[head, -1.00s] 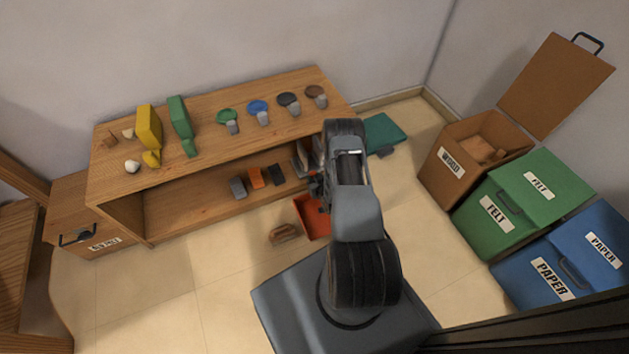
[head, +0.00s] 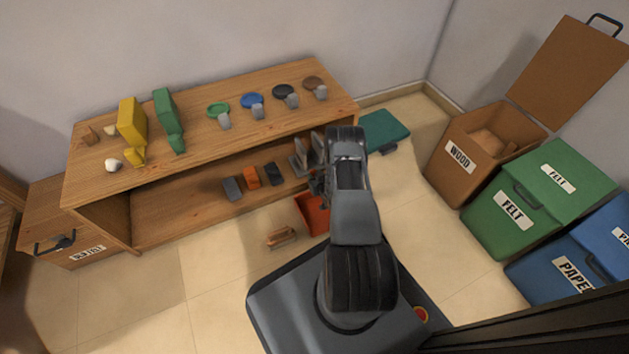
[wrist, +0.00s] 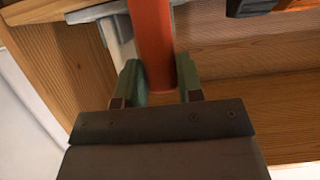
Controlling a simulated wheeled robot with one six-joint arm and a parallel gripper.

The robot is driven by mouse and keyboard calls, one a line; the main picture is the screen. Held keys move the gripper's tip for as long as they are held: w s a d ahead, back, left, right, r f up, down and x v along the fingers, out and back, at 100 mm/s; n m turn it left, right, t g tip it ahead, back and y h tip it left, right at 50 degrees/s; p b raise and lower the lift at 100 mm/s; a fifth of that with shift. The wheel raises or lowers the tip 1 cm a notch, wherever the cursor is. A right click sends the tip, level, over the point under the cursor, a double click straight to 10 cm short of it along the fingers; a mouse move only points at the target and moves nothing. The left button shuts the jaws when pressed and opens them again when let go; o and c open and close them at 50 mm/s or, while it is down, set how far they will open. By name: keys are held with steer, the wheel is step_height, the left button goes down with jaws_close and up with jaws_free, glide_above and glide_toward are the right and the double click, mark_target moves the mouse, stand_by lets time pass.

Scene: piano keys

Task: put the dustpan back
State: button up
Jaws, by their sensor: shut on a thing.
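The dustpan (head: 313,213) is orange-red and shows in the head view beside my arm, in front of the shelf's lower level. In the head view my arm hides part of the dustpan and most of the gripper. I cannot tell whether the pan touches the floor. The wooden shelf unit (head: 180,212) is just beyond it.
A small wooden-handled brush (head: 281,237) lies on the floor left of the dustpan. Grey upright holders (head: 299,160) and several small blocks (head: 251,177) stand on the lower shelf. A green flat item (head: 383,130) and the wood (head: 461,156) and felt bins (head: 497,220) are to the right.

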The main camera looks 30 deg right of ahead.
steer(key=shift+d+f, duration=0.1)
steer(key=shift+f, duration=0.3)
steer(key=o, duration=1)
